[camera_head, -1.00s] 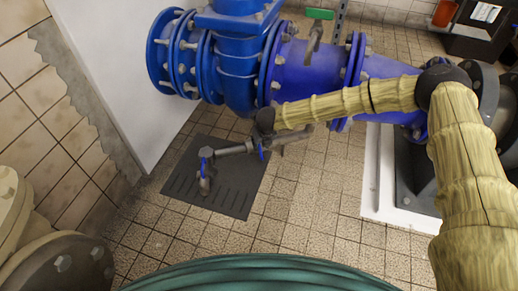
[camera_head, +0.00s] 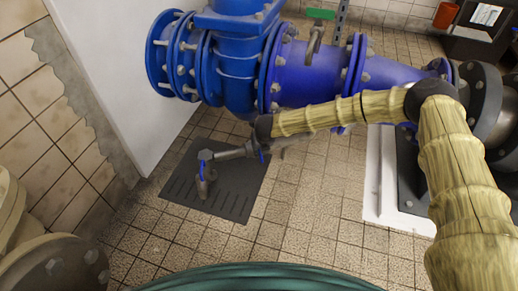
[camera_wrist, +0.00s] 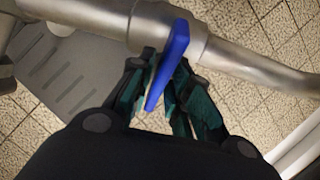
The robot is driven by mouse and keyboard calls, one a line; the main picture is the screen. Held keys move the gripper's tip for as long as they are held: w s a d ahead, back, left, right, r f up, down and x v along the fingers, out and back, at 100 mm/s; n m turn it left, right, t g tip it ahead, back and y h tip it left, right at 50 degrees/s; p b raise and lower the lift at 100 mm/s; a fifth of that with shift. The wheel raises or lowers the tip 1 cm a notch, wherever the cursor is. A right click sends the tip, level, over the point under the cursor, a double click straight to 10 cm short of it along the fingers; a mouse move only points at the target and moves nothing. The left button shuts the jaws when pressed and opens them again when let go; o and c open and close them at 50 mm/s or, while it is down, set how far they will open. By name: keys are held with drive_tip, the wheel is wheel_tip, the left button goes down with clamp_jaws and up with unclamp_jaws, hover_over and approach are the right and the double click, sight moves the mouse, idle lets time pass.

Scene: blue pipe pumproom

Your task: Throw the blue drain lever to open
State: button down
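The blue drain lever (camera_wrist: 168,62) is a flat blue handle on a grey metal drain pipe (camera_wrist: 228,55). In the wrist view it runs between the teal fingers of my gripper (camera_wrist: 163,72). The fingers converge with one tip on each side of the lever and appear closed on it; the contact itself is partly hidden. In the head view only a small blue bit of the lever (camera_head: 262,157) shows below the dark end of my arm, which covers my fingers.
A large blue pipe and valve (camera_head: 235,70) stand just behind my gripper. A dark slotted drain plate (camera_head: 235,203) lies on the tiled floor below. A white wall panel (camera_head: 125,75) is at the left. The floor in front is clear.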

drive_tip(key=shift+r+p, duration=0.15)
drive_tip(key=shift+p, duration=0.35)
drive_tip(key=shift+n+p, duration=0.35)
drive_tip(key=shift+n, duration=0.05)
drive_tip(key=n+p, duration=0.1)
drive_tip(key=h+p, duration=0.1)
drive_tip(key=p, duration=0.1)
drive_tip(key=shift+a+r+n+t, duration=0.1)
drive_tip(key=shift+r+n+t, duration=0.1)
drive_tip(key=shift+n+t, duration=0.15)
drive_tip(key=n+t+h+p, duration=0.1)
drive_tip(key=n+p, duration=0.3)
drive_tip(key=shift+s+f, duration=0.1)
drive_tip(key=shift+f, duration=0.05)
drive_tip(key=n+t+p, duration=0.1)
drive_tip(key=n, duration=0.1)
drive_tip(key=n+h+p, duration=0.1)
drive_tip(key=n+p, duration=0.1)
drive_tip(key=n, duration=0.1)
drive_tip(key=shift+f+t, duration=0.2)
drive_tip(key=shift+t, duration=0.15)
drive_tip(key=n+t, duration=0.1)
drive_tip(key=n, duration=0.1)
drive_tip(key=n+t+p, duration=0.1)
drive_tip(key=n, duration=0.1)
drive_tip(key=shift+f+n+h, duration=0.1)
drive_tip(key=shift+n+h, duration=0.15)
drive_tip(key=shift+h, duration=0.05)
drive_tip(key=c, duration=1.5)
unclamp_jaws()
